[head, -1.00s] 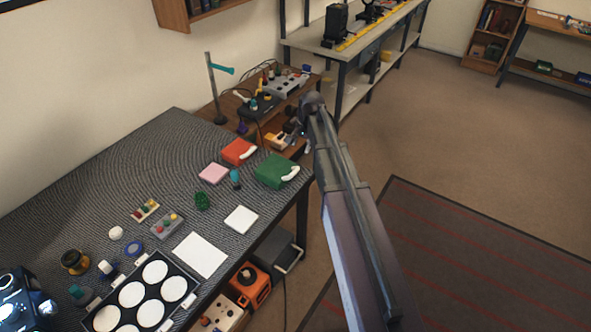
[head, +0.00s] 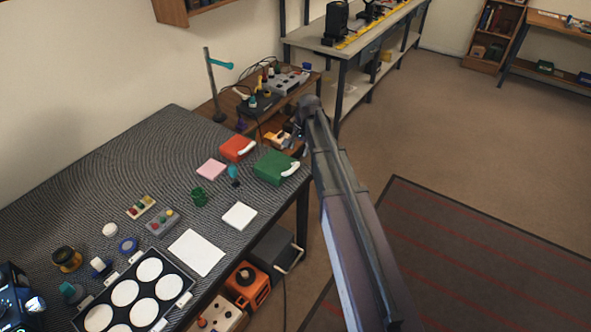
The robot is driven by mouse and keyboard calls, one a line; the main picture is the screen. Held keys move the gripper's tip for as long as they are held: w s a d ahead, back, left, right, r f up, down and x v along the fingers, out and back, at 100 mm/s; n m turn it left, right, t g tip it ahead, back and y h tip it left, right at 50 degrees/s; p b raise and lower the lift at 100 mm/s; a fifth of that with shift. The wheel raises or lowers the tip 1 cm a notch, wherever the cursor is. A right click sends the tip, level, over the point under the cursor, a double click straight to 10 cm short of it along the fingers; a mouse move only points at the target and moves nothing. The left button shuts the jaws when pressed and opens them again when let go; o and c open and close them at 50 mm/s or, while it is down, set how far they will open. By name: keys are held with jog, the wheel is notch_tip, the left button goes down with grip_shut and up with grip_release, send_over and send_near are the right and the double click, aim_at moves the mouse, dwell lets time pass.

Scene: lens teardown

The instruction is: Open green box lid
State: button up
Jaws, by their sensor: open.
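The green box (head: 272,168) sits at the far right corner of the grey patterned table, with its lid down. A white curved handle or latch (head: 290,170) is on its right side. My arm reaches up from the bottom right, passing to the right of the box. My gripper (head: 296,131) is at the arm's far end, small, dark and partly hidden by the arm. It is beyond and above the box in the picture, apart from it. It is open, and I see nothing held in it.
A red box (head: 237,149) with a white handle stands just left of the green box. A pink block (head: 211,169), a green round part (head: 199,196) and a white square (head: 239,216) lie nearby. A wooden side table (head: 262,118) with electronics stands behind.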

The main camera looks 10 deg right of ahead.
aim_at(295, 166)
jog(key=shift+w+a+f+b, duration=0.2)
jog(key=shift+f+b, duration=1.2)
jog(key=shift+f, duration=0.15)
jog(key=shift+w+a+f+b, duration=0.2)
jog(key=shift+f+b, duration=1.25)
jog(key=shift+f, duration=0.05)
jog(key=shift+w+a+f+b, duration=0.2)
jog(key=shift+f+b, duration=1.2)
jog(key=shift+f, duration=0.15)
grip_shut()
